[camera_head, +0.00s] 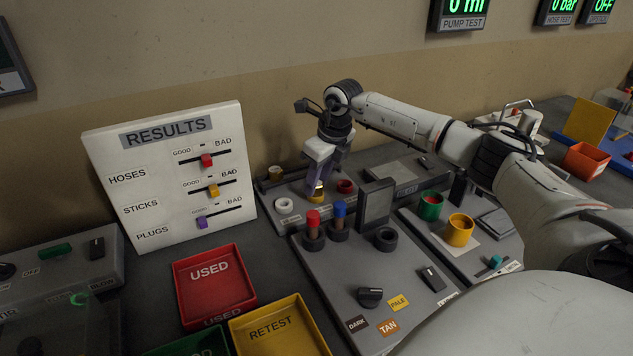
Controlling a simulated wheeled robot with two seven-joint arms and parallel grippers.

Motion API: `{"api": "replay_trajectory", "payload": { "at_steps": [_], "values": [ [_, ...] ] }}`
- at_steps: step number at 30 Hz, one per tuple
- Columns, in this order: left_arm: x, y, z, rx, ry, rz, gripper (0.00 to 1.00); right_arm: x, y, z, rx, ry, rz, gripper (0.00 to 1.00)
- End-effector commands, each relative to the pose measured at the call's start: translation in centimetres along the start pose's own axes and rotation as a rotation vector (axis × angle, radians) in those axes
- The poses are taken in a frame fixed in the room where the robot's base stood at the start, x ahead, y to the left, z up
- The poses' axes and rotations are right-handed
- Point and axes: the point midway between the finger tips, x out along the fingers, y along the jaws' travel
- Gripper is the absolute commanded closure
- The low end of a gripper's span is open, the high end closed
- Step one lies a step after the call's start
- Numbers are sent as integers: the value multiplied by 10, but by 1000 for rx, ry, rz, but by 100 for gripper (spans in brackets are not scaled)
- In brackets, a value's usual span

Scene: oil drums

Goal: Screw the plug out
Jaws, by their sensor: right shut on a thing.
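My right gripper (316,186) points down over the grey plug station at the back of the bench. Its fingers are shut on a yellow plug (318,197), which shows just below the fingertips. The plug's lower part is at the station's surface; I cannot tell how far it sits in its hole. On the same station (300,205) are a white ring-shaped plug (284,205), a red plug (345,187) and a yellow-brown plug (276,173). My left gripper is not in view.
A RESULTS board (170,175) with sliders stands left. A red USED tray (213,283) and a yellow RETEST tray (277,330) lie in front. Red-capped (313,220) and blue-capped (340,212) sticks stand close to the gripper.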

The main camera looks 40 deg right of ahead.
Motion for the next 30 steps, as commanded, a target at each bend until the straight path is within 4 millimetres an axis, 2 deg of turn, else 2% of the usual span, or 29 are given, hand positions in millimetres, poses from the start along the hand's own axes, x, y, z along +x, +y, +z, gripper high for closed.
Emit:
{"api": "replay_trajectory", "payload": {
  "at_steps": [3,30],
  "values": [
    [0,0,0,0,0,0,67,1,-2,-2,-66,6,15,100],
    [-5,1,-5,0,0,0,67,-12,-1,3,-62,2,15,100]
  ]
}}
